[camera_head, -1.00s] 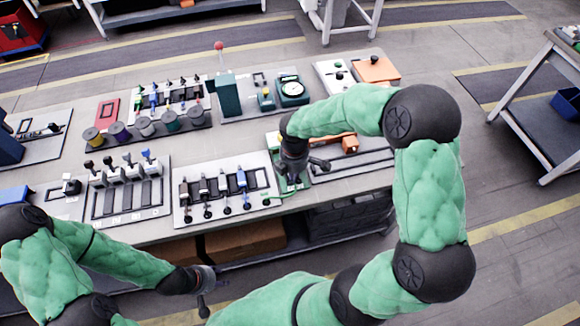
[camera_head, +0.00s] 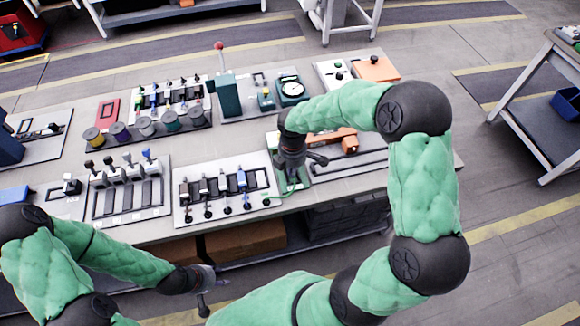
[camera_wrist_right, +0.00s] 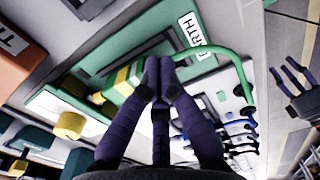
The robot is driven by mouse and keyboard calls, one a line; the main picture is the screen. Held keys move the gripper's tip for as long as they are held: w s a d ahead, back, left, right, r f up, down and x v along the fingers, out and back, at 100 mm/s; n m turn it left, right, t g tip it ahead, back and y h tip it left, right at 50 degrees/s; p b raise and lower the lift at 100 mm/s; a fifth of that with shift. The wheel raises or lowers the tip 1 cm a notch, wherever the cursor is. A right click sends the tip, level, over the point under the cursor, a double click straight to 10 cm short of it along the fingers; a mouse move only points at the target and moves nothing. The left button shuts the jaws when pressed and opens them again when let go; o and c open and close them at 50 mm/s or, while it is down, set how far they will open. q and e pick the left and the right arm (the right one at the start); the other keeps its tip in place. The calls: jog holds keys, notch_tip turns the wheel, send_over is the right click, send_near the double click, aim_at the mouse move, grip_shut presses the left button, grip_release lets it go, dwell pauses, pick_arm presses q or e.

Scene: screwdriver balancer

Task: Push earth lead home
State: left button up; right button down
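The green station marked EARTH (camera_wrist_right: 193,30) fills the middle of the right wrist view, with a yellow-and-green terminal part (camera_wrist_right: 122,82) on it. The green earth lead (camera_wrist_right: 232,58) curves from my right fingertips toward the row of other leads. My right gripper (camera_wrist_right: 158,66) has its fingers together at the lead's end, over the green station; the fingers hide that end, so I cannot tell how deep it sits. In the head view, my right gripper (camera_head: 291,180) is over the same green plate (camera_head: 304,182). My left gripper (camera_head: 204,299) is empty, with fingers apart, before the bench's front edge.
A white panel with several connectors (camera_head: 222,212) lies left of the green plate. Spools (camera_head: 145,125), a lever panel (camera_head: 128,200) and a dial gauge (camera_head: 291,88) occupy the bench (camera_head: 235,145).

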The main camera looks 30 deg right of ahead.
dwell(0.5)
jog(key=shift+s+a, duration=0.15)
jog(key=shift+s, duration=0.4)
notch_tip(320, 180, up, 7)
jog(key=p, duration=0.6)
dwell(0.9)
